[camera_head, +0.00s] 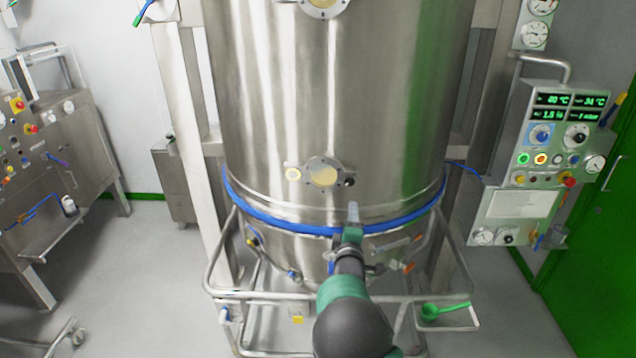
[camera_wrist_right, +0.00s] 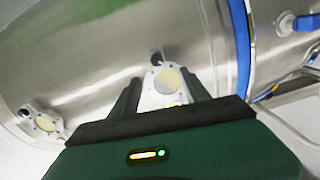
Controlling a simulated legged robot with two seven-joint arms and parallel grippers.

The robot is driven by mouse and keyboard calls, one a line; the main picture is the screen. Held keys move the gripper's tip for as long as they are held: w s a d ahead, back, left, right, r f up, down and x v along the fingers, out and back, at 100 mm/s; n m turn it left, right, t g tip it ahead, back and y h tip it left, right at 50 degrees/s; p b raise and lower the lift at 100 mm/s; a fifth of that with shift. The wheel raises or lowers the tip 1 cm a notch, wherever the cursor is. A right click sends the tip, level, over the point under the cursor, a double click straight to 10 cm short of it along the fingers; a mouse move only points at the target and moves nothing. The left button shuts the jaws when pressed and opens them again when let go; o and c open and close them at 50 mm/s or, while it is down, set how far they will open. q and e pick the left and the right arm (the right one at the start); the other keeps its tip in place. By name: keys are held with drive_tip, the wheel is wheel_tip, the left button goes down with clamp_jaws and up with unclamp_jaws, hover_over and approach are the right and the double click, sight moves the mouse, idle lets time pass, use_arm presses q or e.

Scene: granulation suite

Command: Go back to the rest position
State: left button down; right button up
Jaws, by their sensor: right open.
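My right arm reaches up from the bottom middle of the head view. Its gripper (camera_head: 353,212) is in front of the lower part of a large steel vessel (camera_head: 330,110), near the blue band (camera_head: 290,222). In the right wrist view the two dark fingers of this gripper (camera_wrist_right: 160,88) stand apart with nothing held between them. A round sight port (camera_wrist_right: 168,82) shows beyond the gap between the fingers. I cannot tell whether the fingertips touch the vessel. My left gripper is in neither view.
A steel rail frame (camera_head: 300,297) surrounds the vessel's base, with a green scoop (camera_head: 445,310) on a small tray at the right. A control panel (camera_head: 560,130) stands at the right beside a green door (camera_head: 600,240). A steel cabinet (camera_head: 75,180) stands at the left. Grey floor lies between.

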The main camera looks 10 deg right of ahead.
drive_tip(key=s+a+f+m+g+y+b, duration=0.25)
drive_tip(key=s+f+m+g, duration=0.25)
drive_tip(key=s+f, duration=0.35)
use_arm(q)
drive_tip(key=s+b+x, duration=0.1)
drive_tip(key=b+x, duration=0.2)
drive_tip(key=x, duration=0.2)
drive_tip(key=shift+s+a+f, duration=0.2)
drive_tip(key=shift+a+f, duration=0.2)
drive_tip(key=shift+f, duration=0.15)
use_arm(e)
drive_tip(key=s+a+f+m+g+y, duration=0.1)
drive_tip(key=s+f+m+g, duration=0.1)
drive_tip(key=s, duration=0.9)
drive_tip(key=s+a+f+m+g+y, duration=0.1)
drive_tip(key=s+a+f+m+g, duration=0.1)
drive_tip(key=s, duration=0.8)
drive_tip(key=s+a+f+m+g+y, duration=0.1)
drive_tip(key=s+f+g, duration=0.4)
drive_tip(key=s, duration=0.6)
drive_tip(key=a+m, duration=0.1)
drive_tip(key=m, duration=0.1)
drive_tip(key=shift+s+a+f+m, duration=0.15)
drive_tip(key=shift+s+f+m, duration=0.15)
drive_tip(key=shift+f, duration=0.05)
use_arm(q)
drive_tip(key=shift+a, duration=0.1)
use_arm(e)
drive_tip(key=shift+a, duration=0.1)
